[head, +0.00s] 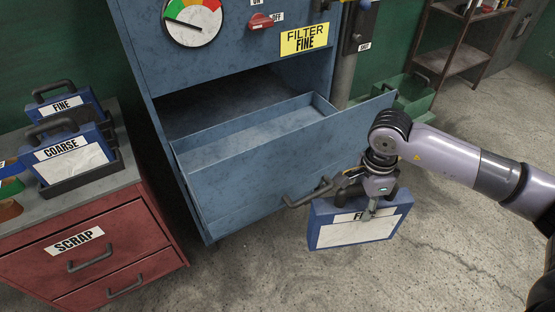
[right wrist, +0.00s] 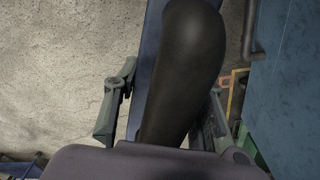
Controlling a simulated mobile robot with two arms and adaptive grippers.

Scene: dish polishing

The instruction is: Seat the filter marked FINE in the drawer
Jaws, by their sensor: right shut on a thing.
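My right gripper (head: 369,196) is shut on the handle of a blue filter (head: 322,213) with a white face. Its label is partly covered by a finger; only an F shows. The filter hangs in front of the drawer, outside it, near the right end of its front. In the right wrist view the dark handle (right wrist: 185,70) lies between the fingers, with the filter's blue edge (right wrist: 148,45) beside it. The drawer (head: 270,165) of the blue cabinet is pulled open, and its visible tray looks empty. My left gripper is not in view.
A filter marked FINE (head: 87,98) and one marked COARSE (head: 72,160) stand on a red cabinet (head: 125,240) marked SCRAP. A yellow FILTER FINE sign (head: 304,39) is above the drawer. A green bin (head: 413,98) stands right of the drawer. The floor in front is clear.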

